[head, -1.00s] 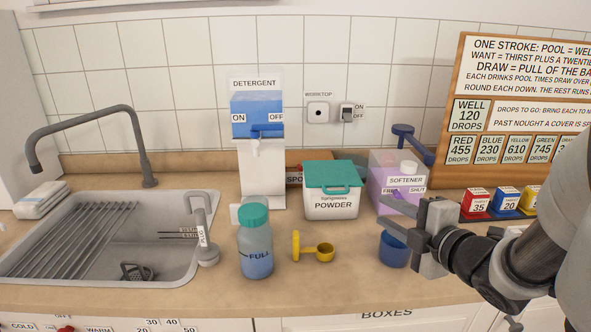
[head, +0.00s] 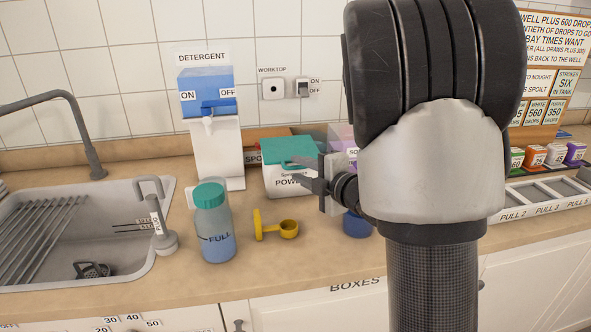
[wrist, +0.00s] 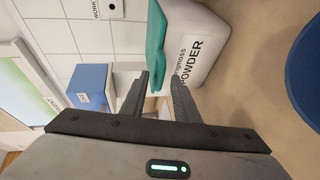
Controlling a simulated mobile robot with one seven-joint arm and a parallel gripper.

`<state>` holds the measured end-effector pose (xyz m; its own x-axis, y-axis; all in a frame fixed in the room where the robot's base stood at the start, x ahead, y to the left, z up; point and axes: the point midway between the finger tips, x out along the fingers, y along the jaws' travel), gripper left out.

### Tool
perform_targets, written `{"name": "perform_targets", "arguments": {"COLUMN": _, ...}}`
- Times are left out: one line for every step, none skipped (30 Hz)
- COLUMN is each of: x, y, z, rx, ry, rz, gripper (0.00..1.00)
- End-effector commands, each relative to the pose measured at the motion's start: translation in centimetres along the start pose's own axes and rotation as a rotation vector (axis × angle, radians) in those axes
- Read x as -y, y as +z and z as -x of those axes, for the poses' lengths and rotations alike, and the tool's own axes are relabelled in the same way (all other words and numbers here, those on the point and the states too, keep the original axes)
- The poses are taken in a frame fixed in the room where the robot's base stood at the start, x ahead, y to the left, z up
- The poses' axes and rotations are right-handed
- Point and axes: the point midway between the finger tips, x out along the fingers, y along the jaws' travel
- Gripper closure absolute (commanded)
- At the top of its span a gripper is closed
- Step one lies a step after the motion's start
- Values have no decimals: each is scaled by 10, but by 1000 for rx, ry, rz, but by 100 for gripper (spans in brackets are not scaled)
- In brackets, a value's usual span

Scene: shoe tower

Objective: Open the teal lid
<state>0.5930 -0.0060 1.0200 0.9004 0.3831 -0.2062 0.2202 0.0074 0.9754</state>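The white powder box (head: 284,184) stands on the worktop with its teal lid (head: 288,149) shut on top; a teal handle is at the lid's front. My gripper (head: 304,176) is at the front right of the box, close to the handle and hiding part of the label. In the wrist view, the two fingers (wrist: 160,78) are apart, and the lid's teal edge (wrist: 155,45) shows in the gap between them. I cannot tell whether a finger touches the handle. A bottle with a teal cap (head: 208,194) stands at the front left.
A yellow scoop (head: 287,229) and a blue cup (head: 356,224) are in front of the box. The detergent dispenser (head: 215,150) stands at its left. The softener container is largely hidden behind my arm. Bare worktop lies along the front.

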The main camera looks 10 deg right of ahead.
Motion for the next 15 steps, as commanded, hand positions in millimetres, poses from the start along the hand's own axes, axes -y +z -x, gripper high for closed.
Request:
{"name": "perform_targets", "arguments": {"x": 1, "y": 0, "z": -8, "rx": 0, "ry": -1, "rz": 1, "gripper": 72}}
{"name": "perform_targets", "arguments": {"x": 1, "y": 0, "z": -11, "rx": 0, "ry": -1, "rz": 1, "gripper": 72}}
{"name": "perform_targets", "arguments": {"x": 0, "y": 0, "z": -15, "rx": -1, "ry": 0, "rz": 2, "gripper": 72}}
{"name": "perform_targets", "arguments": {"x": 0, "y": 0, "z": -17, "rx": -1, "ry": 0, "rz": 2, "gripper": 72}}
{"name": "perform_targets", "arguments": {"x": 0, "y": 0, "z": -19, "rx": -1, "ry": -1, "rz": 1, "gripper": 72}}
{"name": "perform_targets", "arguments": {"x": 0, "y": 0, "z": -22, "rx": -1, "ry": 0, "rz": 0, "gripper": 72}}
{"name": "perform_targets", "arguments": {"x": 0, "y": 0, "z": -23, "rx": 0, "ry": 0, "rz": 0, "gripper": 72}}
{"name": "perform_targets", "arguments": {"x": 0, "y": 0, "z": -24, "rx": 0, "ry": 1, "rz": 0, "gripper": 72}}
{"name": "perform_targets", "arguments": {"x": 0, "y": 0, "z": -24, "rx": 0, "ry": 1, "rz": 0, "gripper": 72}}
{"name": "perform_targets", "arguments": {"x": -1, "y": 0, "z": -24, "rx": 1, "ry": 1, "rz": 0, "gripper": 72}}
{"name": "perform_targets", "arguments": {"x": -1, "y": 0, "z": -25, "rx": 1, "ry": 1, "rz": 0, "gripper": 72}}
{"name": "perform_targets", "arguments": {"x": -1, "y": 0, "z": -25, "rx": 1, "ry": 1, "rz": -1, "gripper": 72}}
{"name": "perform_targets", "arguments": {"x": -1, "y": 0, "z": -24, "rx": 1, "ry": 1, "rz": -1, "gripper": 72}}
{"name": "perform_targets", "arguments": {"x": -1, "y": 0, "z": -24, "rx": 1, "ry": 1, "rz": -1, "gripper": 72}}
{"name": "perform_targets", "arguments": {"x": -1, "y": 0, "z": -24, "rx": 1, "ry": 1, "rz": -1, "gripper": 72}}
